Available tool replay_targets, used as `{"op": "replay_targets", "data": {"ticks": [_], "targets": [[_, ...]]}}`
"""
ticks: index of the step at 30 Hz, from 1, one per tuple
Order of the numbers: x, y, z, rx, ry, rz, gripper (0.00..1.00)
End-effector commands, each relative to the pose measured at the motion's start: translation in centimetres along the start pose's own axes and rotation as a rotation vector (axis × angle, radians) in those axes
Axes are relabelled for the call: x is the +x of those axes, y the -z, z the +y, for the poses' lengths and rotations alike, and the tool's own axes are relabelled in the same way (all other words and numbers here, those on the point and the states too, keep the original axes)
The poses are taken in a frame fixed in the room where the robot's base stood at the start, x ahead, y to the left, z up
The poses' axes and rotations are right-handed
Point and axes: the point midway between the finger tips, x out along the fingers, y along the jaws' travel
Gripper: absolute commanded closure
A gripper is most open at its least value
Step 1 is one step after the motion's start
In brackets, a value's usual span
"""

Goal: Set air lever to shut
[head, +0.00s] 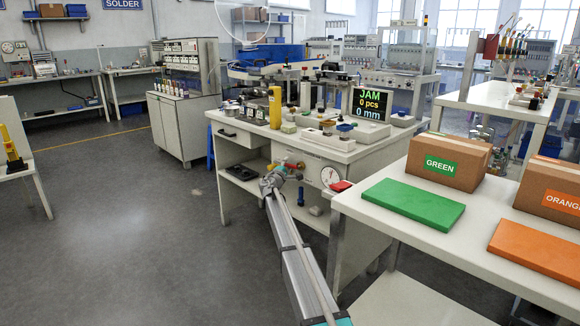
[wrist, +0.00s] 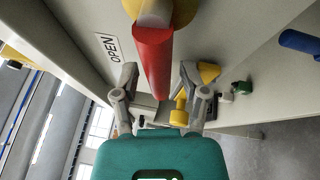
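The air lever is a red bar (wrist: 153,60) in the wrist view, running from a pale hub on a yellow disc (wrist: 180,12) down toward my gripper. A white label reading OPEN (wrist: 109,46) is on the panel left of the bar. My gripper (wrist: 158,76) is open, with one finger on each side of the red bar and a visible gap on both sides. In the head view my gripper (head: 282,174) is at the front of the feeder bench, left of the round gauge (head: 330,176). The lever is mostly hidden there by the gripper.
The feeder bench (head: 230,150) carries a display reading JAM, 0 pcs, 0 mm (head: 383,101). A table at right (head: 385,172) holds a green mat (head: 413,205), an orange mat (head: 535,250) and boxes. Floor at left (head: 120,240) is clear. A blue cylinder (wrist: 298,42) shows in the wrist view.

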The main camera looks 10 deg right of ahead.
Motion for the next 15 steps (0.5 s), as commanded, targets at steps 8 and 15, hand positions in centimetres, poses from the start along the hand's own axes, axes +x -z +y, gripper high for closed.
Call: {"op": "replay_targets", "data": {"ticks": [8, 15], "targets": [[0.2, -0.3, 1.6, 0.000, 0.000, 0.001, 0.99], [0.6, -0.8, 4.4, -0.005, -0.003, 0.000, 0.91]]}}
